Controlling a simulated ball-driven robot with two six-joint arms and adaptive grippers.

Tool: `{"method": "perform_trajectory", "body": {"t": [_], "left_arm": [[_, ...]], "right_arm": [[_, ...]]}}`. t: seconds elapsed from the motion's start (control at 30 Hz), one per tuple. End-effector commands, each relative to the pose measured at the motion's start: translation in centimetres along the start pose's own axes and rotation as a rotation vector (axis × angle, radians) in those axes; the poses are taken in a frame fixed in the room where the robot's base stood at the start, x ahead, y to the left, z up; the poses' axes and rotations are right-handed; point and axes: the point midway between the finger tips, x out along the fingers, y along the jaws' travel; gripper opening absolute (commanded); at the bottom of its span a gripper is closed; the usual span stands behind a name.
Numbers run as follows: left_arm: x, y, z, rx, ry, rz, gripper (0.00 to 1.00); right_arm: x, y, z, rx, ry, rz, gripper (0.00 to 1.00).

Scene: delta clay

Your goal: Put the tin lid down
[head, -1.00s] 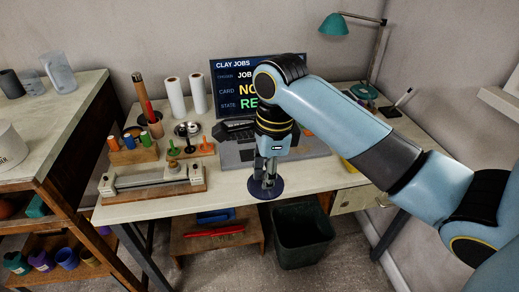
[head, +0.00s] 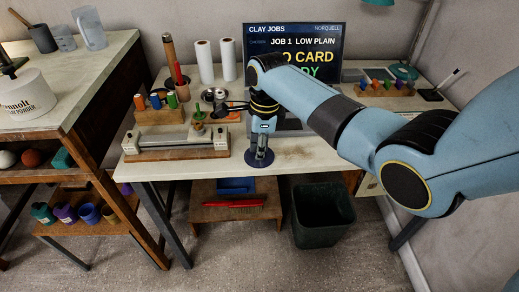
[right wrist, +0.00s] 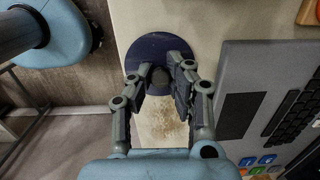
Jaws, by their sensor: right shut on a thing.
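The tin lid is a dark blue disc (head: 260,163) with a knob, at the front edge of the workbench in the head view. My right gripper (head: 260,150) points down with its fingers shut on the lid's knob. The right wrist view shows the lid (right wrist: 148,42) flat, with the dark knob (right wrist: 160,78) between the fingers. The lid overlaps the bench's front edge in that view; I cannot tell whether it touches the top. My left gripper is not in view.
A wooden stand with a roller (head: 180,143) is to the left, and a sign screen (head: 300,45) stands behind. A white powder tin (head: 25,100) is on the left shelf. A dark bin (head: 322,215) is below. Bare benchtop (head: 310,155) lies right of the gripper.

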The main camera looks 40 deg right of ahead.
Motion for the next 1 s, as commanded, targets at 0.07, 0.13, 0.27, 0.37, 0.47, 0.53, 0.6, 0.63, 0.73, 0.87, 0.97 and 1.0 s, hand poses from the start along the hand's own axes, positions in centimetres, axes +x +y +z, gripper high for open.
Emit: {"method": "perform_trajectory", "body": {"t": [0.07,0.13,0.27,0.37,0.47,0.53,0.6,0.63,0.73,0.87,0.97,1.0], "left_arm": [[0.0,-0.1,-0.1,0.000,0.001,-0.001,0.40],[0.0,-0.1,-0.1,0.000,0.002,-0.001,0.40],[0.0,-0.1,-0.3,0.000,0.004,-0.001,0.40],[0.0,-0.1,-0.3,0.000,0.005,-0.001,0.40],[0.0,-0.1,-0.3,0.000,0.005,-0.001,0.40],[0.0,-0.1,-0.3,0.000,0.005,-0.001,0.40],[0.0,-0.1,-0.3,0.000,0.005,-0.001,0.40],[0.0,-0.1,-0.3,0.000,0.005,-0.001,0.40],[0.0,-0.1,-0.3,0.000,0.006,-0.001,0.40],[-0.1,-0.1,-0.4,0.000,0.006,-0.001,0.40],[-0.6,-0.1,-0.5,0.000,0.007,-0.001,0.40],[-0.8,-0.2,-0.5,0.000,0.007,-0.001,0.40]], "right_arm": [[0.0,0.0,0.0,0.000,-0.001,-0.002,0.00],[0.0,-0.1,0.0,0.000,-0.001,-0.002,0.00],[0.0,0.0,0.0,0.000,-0.001,-0.001,0.00],[0.2,0.0,0.0,0.000,-0.001,-0.002,0.18],[0.2,0.0,0.0,0.000,-0.001,-0.002,0.31],[0.2,0.0,0.0,0.000,-0.001,-0.001,0.39],[0.2,0.0,0.0,0.000,-0.001,-0.001,0.39],[0.2,0.0,0.0,0.000,-0.001,-0.001,0.39],[0.2,0.0,0.0,0.000,-0.001,-0.001,0.39],[-0.3,0.0,0.0,0.000,0.000,-0.001,0.39],[-1.7,-0.1,0.0,0.000,-0.001,-0.003,0.39],[-2.6,-0.1,0.0,0.000,-0.002,-0.005,0.39]]}}
